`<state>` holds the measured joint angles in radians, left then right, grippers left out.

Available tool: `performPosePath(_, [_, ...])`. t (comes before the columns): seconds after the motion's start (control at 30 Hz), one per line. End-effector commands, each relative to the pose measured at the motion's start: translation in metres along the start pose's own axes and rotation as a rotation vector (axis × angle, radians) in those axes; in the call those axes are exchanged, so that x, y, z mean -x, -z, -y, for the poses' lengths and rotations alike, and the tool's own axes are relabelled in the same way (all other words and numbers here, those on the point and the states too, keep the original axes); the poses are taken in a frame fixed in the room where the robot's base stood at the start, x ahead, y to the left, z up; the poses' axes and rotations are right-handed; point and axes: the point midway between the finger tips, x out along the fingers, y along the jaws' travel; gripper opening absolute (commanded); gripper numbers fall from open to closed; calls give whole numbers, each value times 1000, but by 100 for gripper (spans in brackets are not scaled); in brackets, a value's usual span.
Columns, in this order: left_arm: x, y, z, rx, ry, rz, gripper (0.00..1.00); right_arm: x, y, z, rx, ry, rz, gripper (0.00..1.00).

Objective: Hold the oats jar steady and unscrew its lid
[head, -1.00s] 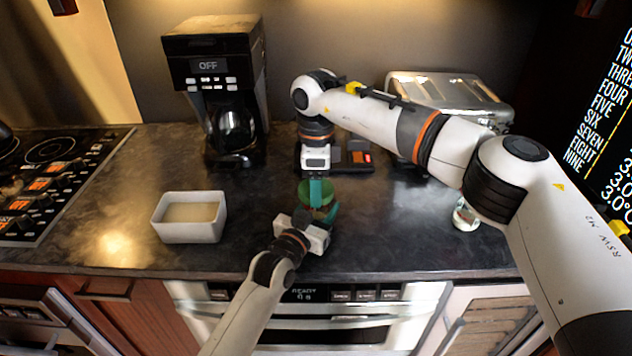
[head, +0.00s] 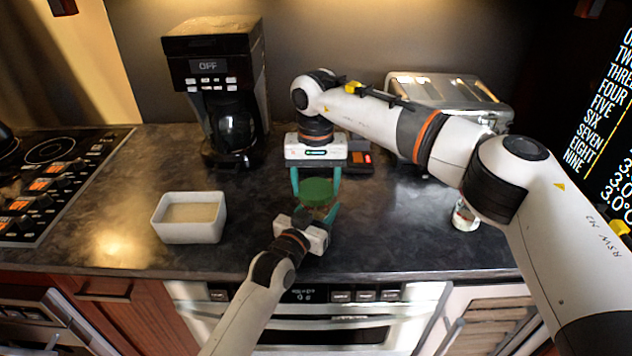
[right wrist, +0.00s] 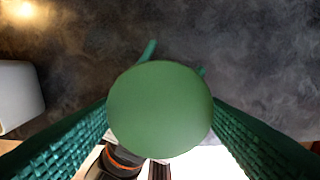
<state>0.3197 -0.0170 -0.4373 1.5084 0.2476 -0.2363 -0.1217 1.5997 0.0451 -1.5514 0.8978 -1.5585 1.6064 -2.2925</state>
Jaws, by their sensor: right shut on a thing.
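The oats jar (head: 320,212) stands on the dark counter, with its body mostly hidden under the round green lid (head: 316,190). The lid fills the middle of the right wrist view (right wrist: 159,110). My right gripper (head: 316,187) comes down from behind, with one green finger on each side of the lid, shut on it. My left gripper (head: 317,211) reaches in from the front, low at the jar's body, and appears shut around it. Its fingertips show past the lid in the right wrist view. Whether the lid is apart from the jar cannot be told.
A white square bowl (head: 188,230) with pale contents stands left of the jar. A coffee maker (head: 215,90) and a toaster (head: 450,95) stand at the back. A small jar (head: 465,214) is near my right arm. The counter's front edge lies close.

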Motion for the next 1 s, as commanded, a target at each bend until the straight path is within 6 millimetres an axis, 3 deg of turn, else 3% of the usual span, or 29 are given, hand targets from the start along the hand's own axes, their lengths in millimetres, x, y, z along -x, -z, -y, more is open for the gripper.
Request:
performPosePath(0.47, [0,2,0,0,0,-4,0,0,0,0,0,0,0,37])
performPosePath(1.0, [0,2,0,0,1,-4,0,18,0,0,0,0,1,37])
